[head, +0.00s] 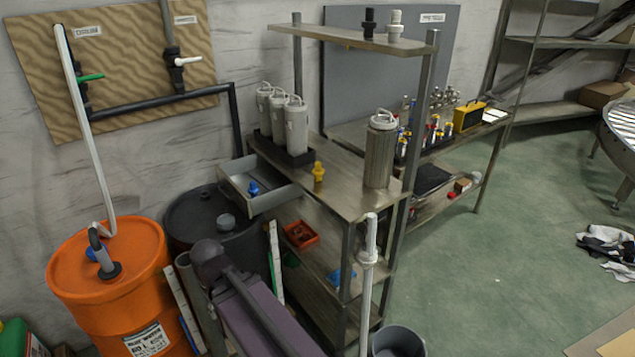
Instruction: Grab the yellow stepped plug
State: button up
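The yellow stepped plug (318,172) stands upright on the top surface of the metal shelf unit (345,195), near its front left edge. It is to the right of an open grey drawer or tray (270,203), which holds a similar blue plug (253,188). Nothing covers the yellow plug, and nothing touches it from the sides. My gripper is not in view, so whether it is open or shut does not show.
Several grey canisters (297,125) stand behind the plug, and a taller canister (381,150) stands to its right. An upper shelf (345,38) holds a black plug and a white plug.

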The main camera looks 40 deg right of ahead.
aim_at(318, 172)
jog(key=u, duration=0.1)
jog(key=k, duration=1.35)
jog(key=z, duration=1.35)
jog(key=i, duration=1)
jog(key=z, duration=0.05)
